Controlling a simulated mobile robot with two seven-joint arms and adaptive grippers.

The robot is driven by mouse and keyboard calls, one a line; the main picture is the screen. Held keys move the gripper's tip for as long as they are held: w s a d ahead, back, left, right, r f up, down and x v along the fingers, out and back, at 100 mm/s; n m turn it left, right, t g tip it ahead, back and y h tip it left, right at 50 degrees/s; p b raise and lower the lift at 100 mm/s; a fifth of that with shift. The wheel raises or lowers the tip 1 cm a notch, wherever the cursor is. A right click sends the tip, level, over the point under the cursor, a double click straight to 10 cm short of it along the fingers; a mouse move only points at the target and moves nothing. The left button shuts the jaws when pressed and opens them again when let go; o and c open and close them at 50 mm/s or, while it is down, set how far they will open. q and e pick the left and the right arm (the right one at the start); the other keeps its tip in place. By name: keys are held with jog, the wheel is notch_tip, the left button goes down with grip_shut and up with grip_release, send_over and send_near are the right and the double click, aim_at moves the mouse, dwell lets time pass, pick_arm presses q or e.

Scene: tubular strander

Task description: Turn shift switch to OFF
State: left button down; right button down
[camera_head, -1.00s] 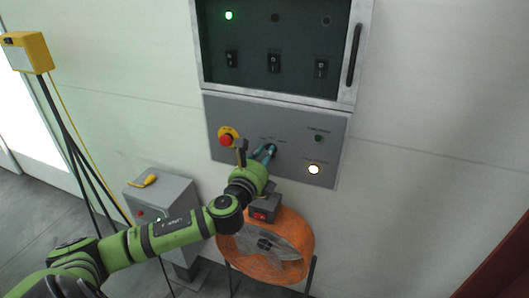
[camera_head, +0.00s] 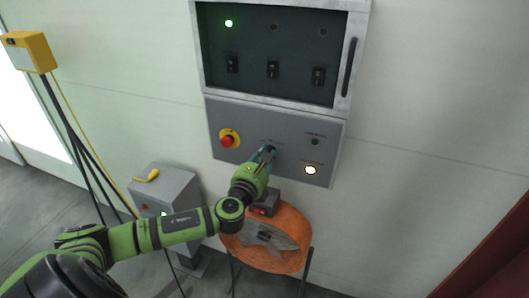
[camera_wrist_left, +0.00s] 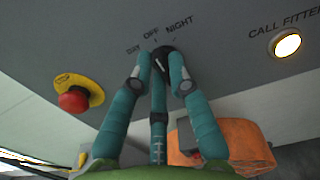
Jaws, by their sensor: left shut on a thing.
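The shift switch (camera_wrist_left: 163,54) is a small black rotary knob on the lower grey control panel (camera_head: 232,112). The labels DAY, OFF and NIGHT are printed above it in the left wrist view. My left gripper (camera_head: 267,152) reaches up to the panel and is shut on the knob. In the left wrist view, the teal fingertips (camera_wrist_left: 160,60) sit on either side of it. The fingers partly cover the knob, so I cannot tell which label it points to. My right gripper is not in view.
A red emergency button (camera_head: 227,141) is left of the switch, and a lit call fitter lamp (camera_head: 311,170) is right of it. The upper cabinet (camera_head: 275,98) has several black rockers.

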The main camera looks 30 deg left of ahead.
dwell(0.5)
pick_arm(q)
jog(key=c, duration=1.2)
grip_release()
jog(key=v, duration=1.2)
jog(key=shift+f, duration=0.1)
